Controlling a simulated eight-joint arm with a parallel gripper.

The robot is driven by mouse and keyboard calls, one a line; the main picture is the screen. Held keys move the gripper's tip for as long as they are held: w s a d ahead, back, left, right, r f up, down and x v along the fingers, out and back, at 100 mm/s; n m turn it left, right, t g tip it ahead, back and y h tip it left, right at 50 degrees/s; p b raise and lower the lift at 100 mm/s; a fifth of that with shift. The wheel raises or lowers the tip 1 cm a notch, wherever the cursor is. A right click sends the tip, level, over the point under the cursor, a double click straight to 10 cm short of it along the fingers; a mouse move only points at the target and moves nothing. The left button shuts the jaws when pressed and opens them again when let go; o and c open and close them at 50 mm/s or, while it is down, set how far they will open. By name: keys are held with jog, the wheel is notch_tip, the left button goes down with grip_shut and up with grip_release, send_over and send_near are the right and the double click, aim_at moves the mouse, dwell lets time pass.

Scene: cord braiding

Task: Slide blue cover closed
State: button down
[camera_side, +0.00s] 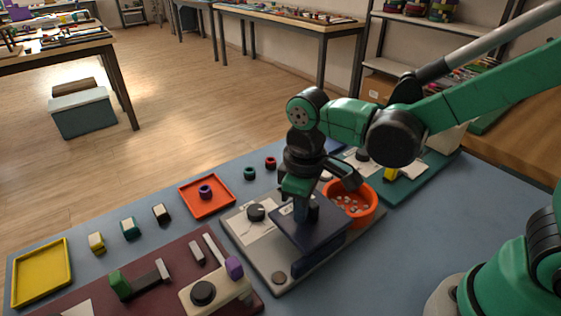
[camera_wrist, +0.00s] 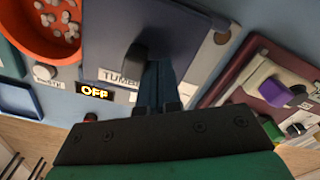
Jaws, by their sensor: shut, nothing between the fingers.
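The dark blue cover (camera_side: 322,246) is a flat panel on a grey base unit (camera_side: 262,270). It also shows in the wrist view (camera_wrist: 190,38), filling the upper middle. A dark upright handle (camera_wrist: 139,60) stands near the cover's edge. My gripper (camera_side: 301,214) is low over the cover. In the wrist view its fingers (camera_wrist: 160,88) are shut together with nothing between them, just beside the handle. I cannot tell whether they touch it. A white label starting "TUMB" is partly hidden by the handle and fingers. A small display (camera_wrist: 94,91) reads "OFF".
An orange bowl (camera_side: 364,212) of whitish pellets stands behind the cover, close to my gripper. A black dial (camera_side: 256,212) is on the base unit's left. A maroon board (camera_side: 165,262) with a purple-topped lever lies left.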

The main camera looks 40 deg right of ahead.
jog(key=shift+d, duration=4.85)
jog(key=shift+a, duration=0.6)
jog(key=shift+r, duration=0.15)
notch_tip(320, 180, up, 11)
jog(key=shift+f, duration=0.2)
